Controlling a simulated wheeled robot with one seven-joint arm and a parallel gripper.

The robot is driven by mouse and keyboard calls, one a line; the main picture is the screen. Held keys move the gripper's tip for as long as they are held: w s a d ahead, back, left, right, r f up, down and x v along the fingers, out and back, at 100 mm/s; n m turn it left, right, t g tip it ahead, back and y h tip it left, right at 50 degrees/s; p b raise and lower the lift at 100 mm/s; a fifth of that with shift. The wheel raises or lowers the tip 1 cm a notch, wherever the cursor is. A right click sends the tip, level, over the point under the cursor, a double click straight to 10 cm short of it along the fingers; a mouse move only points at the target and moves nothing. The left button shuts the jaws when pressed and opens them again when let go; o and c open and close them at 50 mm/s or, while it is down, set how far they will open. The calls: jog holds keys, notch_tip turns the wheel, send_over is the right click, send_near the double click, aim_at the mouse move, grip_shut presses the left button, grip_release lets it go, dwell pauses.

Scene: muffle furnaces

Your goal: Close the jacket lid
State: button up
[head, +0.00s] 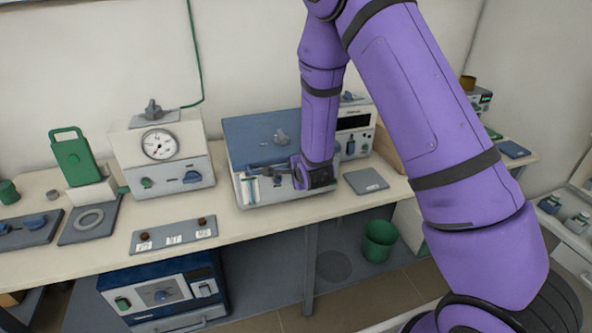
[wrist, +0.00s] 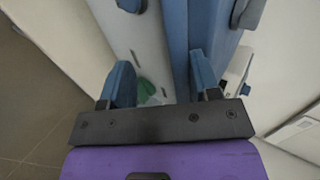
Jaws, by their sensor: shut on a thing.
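The jacket lid (head: 250,132) is the broad blue panel on the light-bodied unit (head: 262,197) at the middle of the bench. A grey knob-like part shows in front of it. How far the lid stands open is not clear. My gripper (head: 264,168) is at the unit's front, by the lid's near edge. In the wrist view my gripper (wrist: 161,82) has its blue fingers on either side of the lid's blue edge (wrist: 178,40) and a pale face with a green button. The jaws are shut on the lid, though the contact is hard to see. My forearm hides the unit's right side.
A gauge box (head: 160,148) stands to the left, with a green handled plate (head: 74,158) beyond it. A labelled grey strip (head: 173,235) lies at the bench's front. A grey pad (head: 366,181) lies to the right. A green bin (head: 379,241) stands below the bench.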

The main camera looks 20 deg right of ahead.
jog(key=shift+s+f, duration=0.15)
jog(key=shift+s, duration=0.1)
jog(key=v, duration=1)
jog(key=shift+s+r, duration=0.15)
jog(key=shift+r, duration=0.2)
jog(key=s+d+r+n+g, duration=0.1)
jog(key=s+r+n, duration=0.3)
jog(key=r, duration=0.4)
jog(key=s+d+r+n+g, duration=0.2)
jog(key=s+r+n, duration=0.25)
jog(key=r, duration=0.45)
jog(key=s+d+r+n+g, duration=0.1)
jog(key=s+r+n, duration=0.3)
jog(key=s, duration=0.6)
jog(key=s+d+r+n+g, duration=0.1)
jog(key=s+d+r+n, duration=0.2)
jog(key=s, duration=0.7)
notch_tip(320, 180, up, 4)
jog(key=shift+s+f+n+g, duration=0.2)
jog(key=shift+n+g, duration=0.2)
jog(key=shift+n, duration=0.85)
